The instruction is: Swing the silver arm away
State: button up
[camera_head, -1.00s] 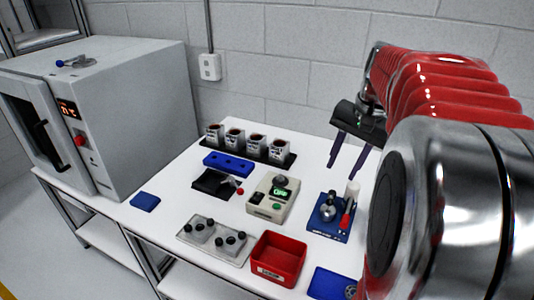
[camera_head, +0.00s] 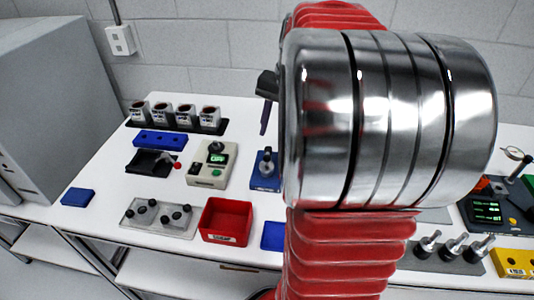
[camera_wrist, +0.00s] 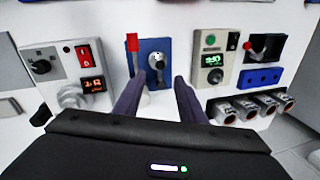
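A blue plate (camera_head: 257,182) carries a small silver fitting (camera_head: 266,166); my arm hides its right side in the head view. In the wrist view the blue plate (camera_wrist: 145,46) shows a silver round fitting (camera_wrist: 157,61) and an upright red handle (camera_wrist: 132,46). I cannot clearly make out which part is the silver arm. A black box (camera_head: 146,161) also has a short silver lever with a red ball (camera_head: 177,165). My gripper (camera_wrist: 159,79) is open and empty, its two fingers apart and pointing towards the blue plate. In the head view my arm hides most of it.
A beige device (camera_head: 209,172) stands left of the blue plate. A red bin (camera_head: 226,220), a grey plate with black knobs (camera_head: 160,216) and a row of cups (camera_head: 185,115) are nearby. Silver-stemmed parts (camera_head: 453,246) and a dark instrument (camera_head: 485,209) stand at the right.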

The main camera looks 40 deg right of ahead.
aim_at(268, 156)
jog(key=f, duration=0.3)
jog(key=w+f, duration=0.1)
jog(key=f, duration=0.5)
jog(key=shift+w+a, duration=0.3)
jog(key=shift+a, duration=0.1)
jog(key=shift+c, duration=0.2)
grip_shut()
